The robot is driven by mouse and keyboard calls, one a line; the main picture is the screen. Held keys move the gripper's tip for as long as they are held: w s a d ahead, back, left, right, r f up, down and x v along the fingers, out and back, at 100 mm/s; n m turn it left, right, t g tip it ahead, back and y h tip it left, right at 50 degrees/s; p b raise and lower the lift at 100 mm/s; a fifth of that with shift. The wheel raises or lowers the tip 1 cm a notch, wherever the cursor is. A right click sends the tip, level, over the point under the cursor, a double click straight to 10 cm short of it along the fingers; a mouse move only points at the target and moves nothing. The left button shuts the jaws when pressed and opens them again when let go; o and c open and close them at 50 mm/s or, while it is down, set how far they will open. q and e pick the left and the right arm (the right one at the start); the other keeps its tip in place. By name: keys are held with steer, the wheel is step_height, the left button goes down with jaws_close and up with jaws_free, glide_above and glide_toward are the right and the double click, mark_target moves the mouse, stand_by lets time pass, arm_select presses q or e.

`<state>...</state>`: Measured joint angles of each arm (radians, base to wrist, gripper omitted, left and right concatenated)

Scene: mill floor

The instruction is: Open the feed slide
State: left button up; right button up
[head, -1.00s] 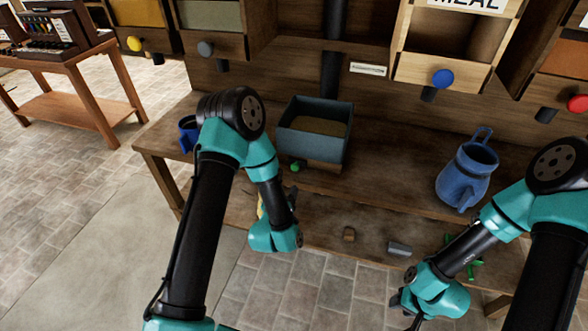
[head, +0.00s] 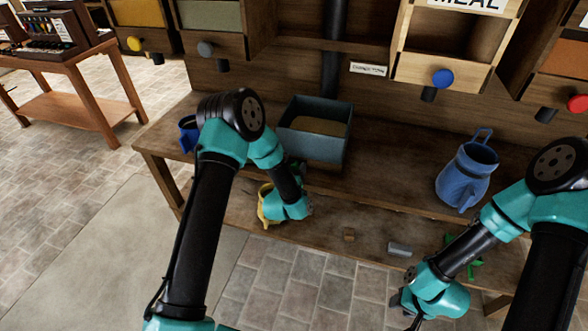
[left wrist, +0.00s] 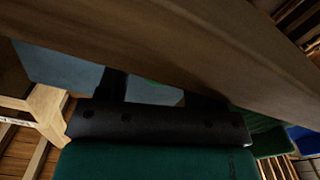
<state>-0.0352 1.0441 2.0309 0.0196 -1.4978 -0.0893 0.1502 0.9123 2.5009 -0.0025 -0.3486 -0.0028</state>
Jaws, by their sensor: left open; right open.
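The blue-grey feed box (head: 345,150) stands on the bench with grainy brown material inside. A small green knob below its front is mostly hidden by my left arm in the head view.
A blue jug (head: 466,178) stands on the bench right. A blue mug (head: 187,132) is at the left. A yellow vessel (head: 265,207), a brown block (head: 349,234) and a grey block (head: 400,249) lie lower. Wall bins with coloured knobs (head: 443,78) hang behind.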

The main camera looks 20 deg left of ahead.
arm_select(q)
jaws_close()
steer(key=shift+d, duration=3.6)
jaws_free()
steer(key=shift+s, duration=0.1)
